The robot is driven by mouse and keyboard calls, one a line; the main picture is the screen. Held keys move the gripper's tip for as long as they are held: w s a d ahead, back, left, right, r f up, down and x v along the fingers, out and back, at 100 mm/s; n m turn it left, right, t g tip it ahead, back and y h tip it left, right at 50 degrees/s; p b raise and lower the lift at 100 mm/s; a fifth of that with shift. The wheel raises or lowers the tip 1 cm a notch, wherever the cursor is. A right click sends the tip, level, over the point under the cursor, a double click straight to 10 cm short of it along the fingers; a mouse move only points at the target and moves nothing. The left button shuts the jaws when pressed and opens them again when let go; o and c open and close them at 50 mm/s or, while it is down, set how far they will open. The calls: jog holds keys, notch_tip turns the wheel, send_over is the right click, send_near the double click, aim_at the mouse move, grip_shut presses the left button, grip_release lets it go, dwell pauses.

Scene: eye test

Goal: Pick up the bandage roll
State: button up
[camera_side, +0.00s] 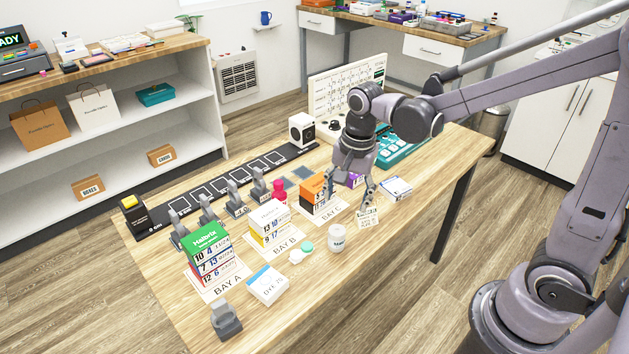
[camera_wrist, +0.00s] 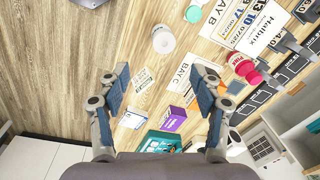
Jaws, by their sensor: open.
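A short white cylinder with dark print (camera_side: 338,238), which looks like the bandage roll, stands upright on the table in front of the BAY C sheet. It also shows in the wrist view as a white round thing (camera_wrist: 163,41), top centre, beyond my fingertips. The print is too small to read surely. My gripper (camera_side: 350,194) is above the table, behind and above the cylinder in the side view. In the wrist view its two fingers (camera_wrist: 162,86) are wide apart with nothing between them but table and a small printed card (camera_wrist: 142,79) below. The cylinder is apart from both fingers.
A green-white lens case (camera_side: 301,252) and a white box (camera_side: 267,285) lie left of the cylinder. Stacked boxes (camera_side: 217,255) stand in bays. An orange box (camera_side: 313,190), a purple box (camera_wrist: 173,119) and a blue-white box (camera_side: 397,188) are near my gripper. The table's front right is clear.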

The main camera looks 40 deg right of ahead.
aim_at(337, 230)
jog(key=f+m, duration=0.1)
jog(key=w+f+m+g, duration=0.1)
jog(key=f, duration=0.1)
jog(key=shift+w+a+m, duration=0.2)
jog(key=shift+m, duration=0.1)
jog(key=shift+f, duration=2.7)
jog(key=shift+w+d+f, duration=0.15)
jog(key=shift+w+f, duration=0.05)
jog(key=shift+f, duration=1.1)
jog(key=shift+w+d+f, duration=0.1)
jog(key=shift+w+f, duration=0.1)
jog(key=shift+f, duration=1.05)
jog(key=c, duration=1)
